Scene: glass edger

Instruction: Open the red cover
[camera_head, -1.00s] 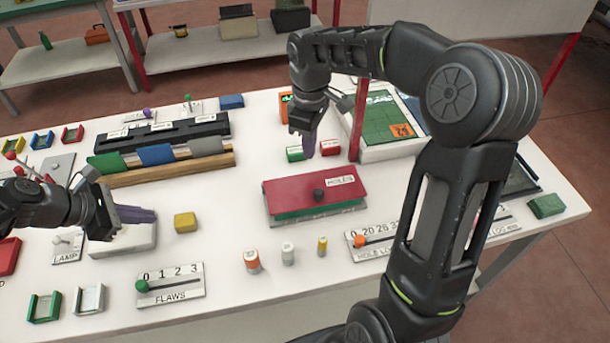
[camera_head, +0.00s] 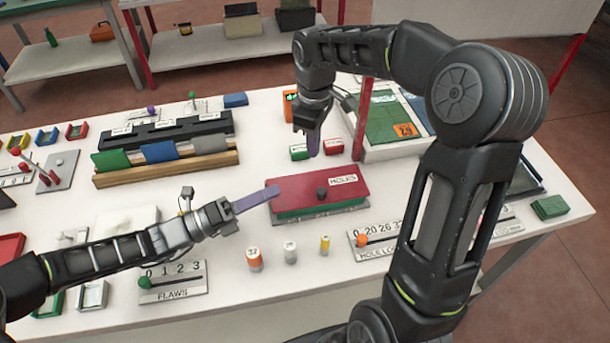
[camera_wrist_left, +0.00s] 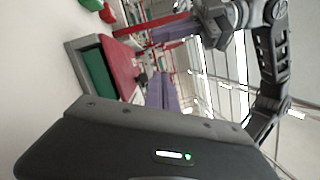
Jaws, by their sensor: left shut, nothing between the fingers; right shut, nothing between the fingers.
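The red cover (camera_head: 295,194) lies closed over a green-sided box at the table's middle. It has a dark round knob (camera_head: 321,193) and a white HOLES label. My left gripper (camera_head: 274,191) is shut and empty. Its purple fingers reach in from the left, with the tips at the cover's left end; whether they touch it is unclear. In the left wrist view the red cover (camera_wrist_left: 121,66) and green side (camera_wrist_left: 98,78) show beside the purple fingers (camera_wrist_left: 161,92). My right gripper (camera_head: 314,150) is shut, pointing down behind the cover, apart from it.
Small green and red blocks (camera_head: 333,146) stand behind the cover. Several small cylinders (camera_head: 291,252) stand in front, near the FLAWS slider (camera_head: 175,281) and another slider panel (camera_head: 375,241). A rack (camera_head: 168,168) with coloured pieces stands at left. A green board (camera_head: 390,125) is at the back right.

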